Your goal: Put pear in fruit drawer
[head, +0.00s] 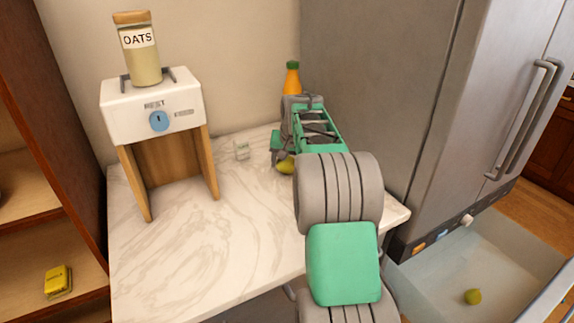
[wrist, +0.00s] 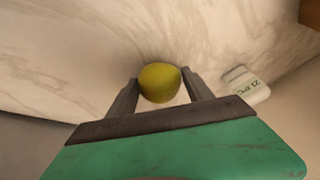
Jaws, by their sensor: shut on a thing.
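A yellow-green pear (wrist: 160,80) sits between the two fingers of my gripper (wrist: 161,88) in the wrist view. My gripper is shut on it. In the head view the pear (head: 285,166) shows at the back of the marble counter, with my gripper (head: 279,158) partly covering it. I cannot tell whether it touches the counter. The fruit drawer (head: 420,276) is pulled open at the bottom right, below the steel fridge. A small yellow-green fruit (head: 473,297) lies in it.
An orange bottle (head: 291,80) is behind my gripper. A white-topped wooden stand (head: 152,108) holds an oats jar (head: 139,55). The fridge (head: 385,90) borders the marble counter (head: 240,225).

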